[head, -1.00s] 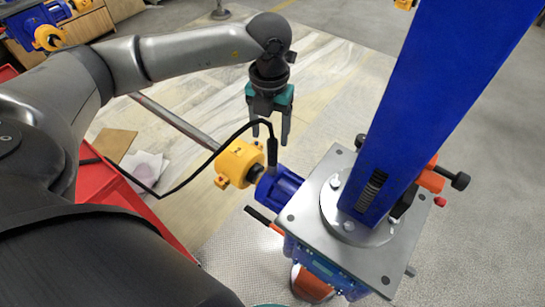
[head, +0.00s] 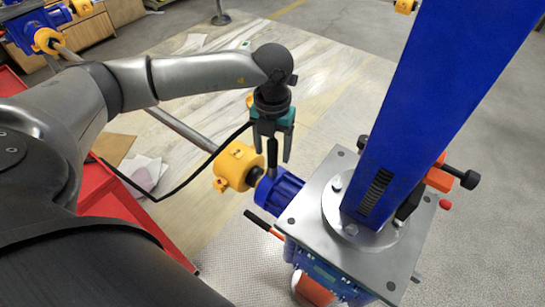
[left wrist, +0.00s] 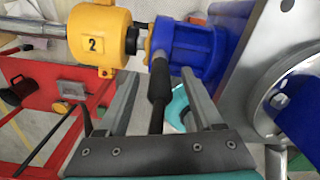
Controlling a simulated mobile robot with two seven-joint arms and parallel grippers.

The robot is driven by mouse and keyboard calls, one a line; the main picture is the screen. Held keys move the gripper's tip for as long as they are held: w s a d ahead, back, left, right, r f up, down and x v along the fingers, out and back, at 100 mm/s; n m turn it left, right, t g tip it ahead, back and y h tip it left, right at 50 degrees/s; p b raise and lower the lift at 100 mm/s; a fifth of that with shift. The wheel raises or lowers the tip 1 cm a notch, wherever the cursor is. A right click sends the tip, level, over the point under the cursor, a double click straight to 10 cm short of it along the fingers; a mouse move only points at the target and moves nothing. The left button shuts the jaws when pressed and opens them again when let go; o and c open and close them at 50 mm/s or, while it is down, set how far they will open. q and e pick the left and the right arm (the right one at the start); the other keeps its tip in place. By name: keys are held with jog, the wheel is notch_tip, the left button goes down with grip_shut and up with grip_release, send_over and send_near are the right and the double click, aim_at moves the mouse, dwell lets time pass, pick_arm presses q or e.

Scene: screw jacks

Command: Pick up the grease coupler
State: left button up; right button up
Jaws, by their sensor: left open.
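The grease coupler (head: 272,158) is a slim black cylinder on the end of a black hose, standing upright at the blue gearbox housing (head: 280,188). My left gripper (head: 273,154) points down over it, open, with its fingers on either side. In the left wrist view the coupler (left wrist: 158,84) lies between the two open grey fingers (left wrist: 159,76), with a gap on both sides. Its lower tip meets the blue housing (left wrist: 190,45); the exact contact is hard to see. My right gripper is not in view.
A yellow coupling (head: 238,166) marked 2 joins a grey shaft (head: 185,128) beside the housing. A steel plate (head: 330,250) carries a tall blue column (head: 440,90) on the right. The black hose (head: 190,180) runs left to a red cart (head: 110,205).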

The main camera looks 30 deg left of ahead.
pick_arm(q)
grip_shut()
dwell(0.4)
